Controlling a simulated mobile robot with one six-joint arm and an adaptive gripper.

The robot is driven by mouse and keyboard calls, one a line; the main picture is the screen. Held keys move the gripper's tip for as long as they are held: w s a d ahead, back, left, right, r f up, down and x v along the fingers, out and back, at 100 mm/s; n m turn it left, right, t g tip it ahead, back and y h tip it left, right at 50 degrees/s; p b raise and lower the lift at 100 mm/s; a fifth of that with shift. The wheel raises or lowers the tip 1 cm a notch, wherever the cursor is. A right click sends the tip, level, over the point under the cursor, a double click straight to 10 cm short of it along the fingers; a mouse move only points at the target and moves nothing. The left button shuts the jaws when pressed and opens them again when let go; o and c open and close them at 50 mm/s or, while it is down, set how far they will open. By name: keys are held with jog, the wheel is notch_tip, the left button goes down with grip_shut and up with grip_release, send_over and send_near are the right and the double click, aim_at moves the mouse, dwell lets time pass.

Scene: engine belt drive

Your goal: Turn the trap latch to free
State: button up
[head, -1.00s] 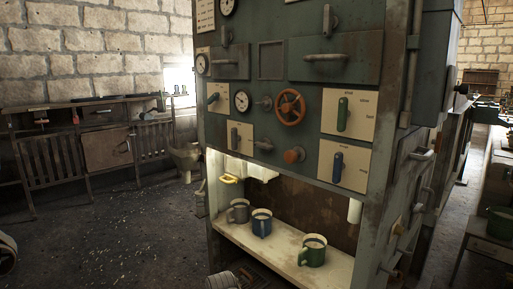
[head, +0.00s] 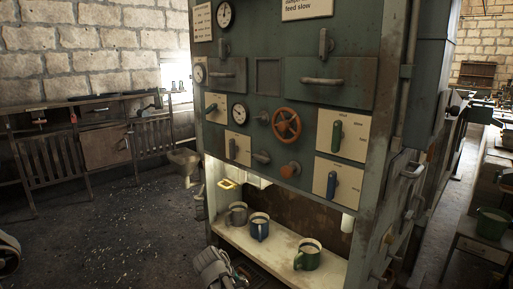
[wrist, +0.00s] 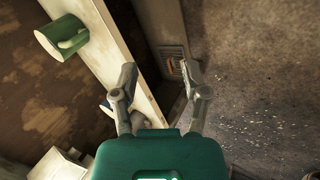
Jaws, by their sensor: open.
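The green cabinet (head: 300,100) carries several lever handles on cream plates, and I cannot tell which is the trap latch because the small labels are unreadable. A green handle (head: 336,136) stands upright at right, with a blue handle (head: 331,184) below it. A small lever (head: 212,107) and a grey-blue lever (head: 232,148) sit at left. My gripper (wrist: 158,78) is open and empty in the wrist view, pointing along the pale shelf's edge. In the head view part of my arm's end (head: 215,270) shows low in front of the shelf, below the handles and apart from them.
A grey mug (head: 237,214), a blue mug (head: 259,226) and a green mug (head: 307,256) stand on the shelf (head: 275,245). A red wheel (head: 286,124) and an orange knob (head: 290,169) stick out above. The floor (head: 110,235) at left is open.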

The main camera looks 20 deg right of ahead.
jog(key=w+d+r+t+h+p, duration=0.1)
jog(key=w+r+h+p, duration=0.15)
jog(key=r, duration=0.35)
jog(key=w+d+r+n+h+p, duration=0.1)
jog(key=w+d+r+h+p, duration=0.1)
jog(key=w+r+p, duration=0.3)
jog(key=w+d+r+t+h+p, duration=0.1)
jog(key=r+h+p, duration=0.1)
jog(key=r, duration=0.6)
jog(key=n+t+h+p, duration=0.25)
jog(key=h+p, duration=0.25)
jog(key=p, duration=0.3)
send_near(259, 159)
jog(key=v, duration=0.4)
jog(key=shift+r+t, duration=0.1)
jog(key=shift+t, duration=0.15)
jog(key=shift+f+x, duration=0.2)
jog(key=shift+x, duration=6.6)
grip_shut()
